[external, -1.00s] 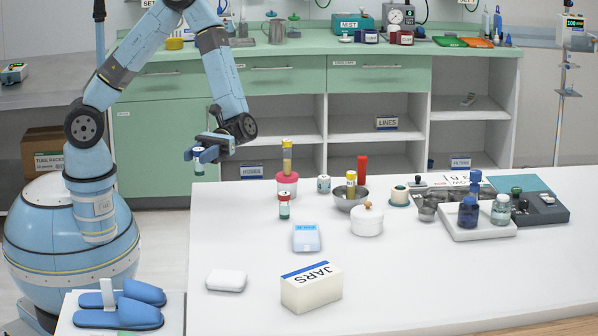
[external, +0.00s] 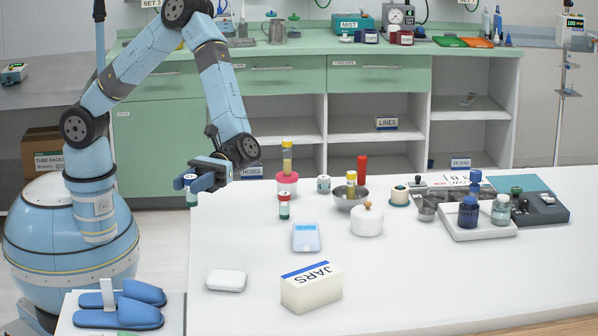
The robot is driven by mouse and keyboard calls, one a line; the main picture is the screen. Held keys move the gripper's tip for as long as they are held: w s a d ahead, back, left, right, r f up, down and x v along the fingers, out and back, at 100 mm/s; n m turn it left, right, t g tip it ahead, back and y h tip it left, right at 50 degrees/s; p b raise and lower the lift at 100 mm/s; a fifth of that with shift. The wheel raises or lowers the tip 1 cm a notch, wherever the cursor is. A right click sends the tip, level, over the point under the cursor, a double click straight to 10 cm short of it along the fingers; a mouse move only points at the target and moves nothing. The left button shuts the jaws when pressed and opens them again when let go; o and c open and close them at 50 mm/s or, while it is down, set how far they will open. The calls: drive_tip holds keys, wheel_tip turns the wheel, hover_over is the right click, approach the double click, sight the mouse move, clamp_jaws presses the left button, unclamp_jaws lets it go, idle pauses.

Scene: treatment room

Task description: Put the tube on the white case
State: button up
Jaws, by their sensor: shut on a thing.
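My gripper (external: 198,183) is shut on a tube (external: 191,199) with a dark blue cap and a white body with a teal part. It holds the tube roughly upright, beside the left back edge of the white table. The fingers hide part of the tube. The white case (external: 226,280), small with rounded corners, lies on the table's front left, below and to the right of my gripper in the picture. Nothing lies on it. Another tube (external: 284,206), with a red cap and a teal lower part, stands upright on the table.
The JARS box (external: 311,288) stands right of the case, with a pale blue device (external: 305,237) behind. A pink pot (external: 287,183) with a yellow tube, a steel bowl (external: 345,200) and a lidded white jar (external: 367,221) stand further back. Blue slippers (external: 119,312) lie at front left.

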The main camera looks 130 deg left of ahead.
drive_tip(key=w+f, duration=0.2)
drive_tip(key=w, duration=0.1)
drive_tip(key=w+d+f, duration=0.1)
drive_tip(key=w+f, duration=0.2)
drive_tip(key=w, duration=0.1)
drive_tip(key=w+d+f, duration=0.1)
drive_tip(key=w+f, duration=0.2)
drive_tip(key=w, duration=0.1)
drive_tip(key=shift+w+d+f, duration=0.1)
drive_tip(key=shift+w+f, duration=0.1)
drive_tip(key=shift+f, duration=0.05)
drive_tip(key=shift+w+f, duration=0.15)
drive_tip(key=shift+f, duration=0.05)
drive_tip(key=f, duration=0.3)
drive_tip(key=shift+w+f, duration=0.2)
drive_tip(key=shift+f, duration=0.05)
drive_tip(key=o, duration=1)
